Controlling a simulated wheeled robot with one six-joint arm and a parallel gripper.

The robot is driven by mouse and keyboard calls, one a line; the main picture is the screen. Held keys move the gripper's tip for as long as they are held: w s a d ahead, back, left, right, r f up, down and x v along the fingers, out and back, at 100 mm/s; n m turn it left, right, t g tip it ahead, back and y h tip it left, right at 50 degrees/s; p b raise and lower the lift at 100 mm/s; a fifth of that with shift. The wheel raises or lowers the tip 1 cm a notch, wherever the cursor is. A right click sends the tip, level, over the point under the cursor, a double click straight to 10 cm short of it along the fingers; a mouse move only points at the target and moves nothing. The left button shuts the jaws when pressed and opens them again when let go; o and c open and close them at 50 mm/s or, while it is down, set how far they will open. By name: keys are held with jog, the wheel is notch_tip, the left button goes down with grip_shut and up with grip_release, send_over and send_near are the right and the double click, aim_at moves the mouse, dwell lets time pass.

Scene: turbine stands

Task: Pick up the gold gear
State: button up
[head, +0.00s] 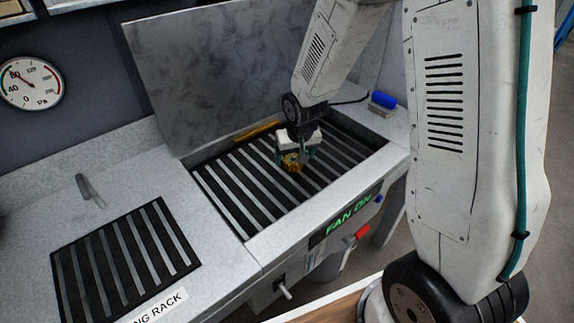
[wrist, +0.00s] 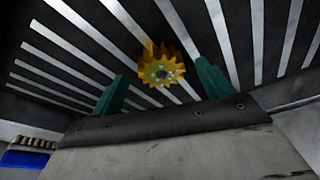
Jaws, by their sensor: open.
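The gold gear (head: 292,162) lies on the slatted black-and-grey grate (head: 226,196) of the bench with the fan. In the wrist view the gear (wrist: 162,66) shows its toothed rim and centre hole, with several small pale spots on its face. My gripper (head: 297,157) is over the grate right at the gear and partly hides it in the head view. In the wrist view the two green fingers of my gripper (wrist: 160,85) are spread apart, with the gear between and slightly beyond their tips. I cannot tell whether a finger touches it.
A raised grey panel (head: 225,70) stands behind the grate. A yellow bar (head: 256,131) lies along the grate's back edge. A blue-handled brush (head: 383,103) sits at the right. A second rack (head: 125,262) and a scraper (head: 88,188) are at the left.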

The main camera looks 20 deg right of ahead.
aim_at(294, 161)
jog(key=shift+x, duration=0.95)
jog(key=c, duration=1.5)
jog(key=shift+r, duration=0.15)
notch_tip(294, 161, up, 10)
jog(key=shift+f, duration=0.1)
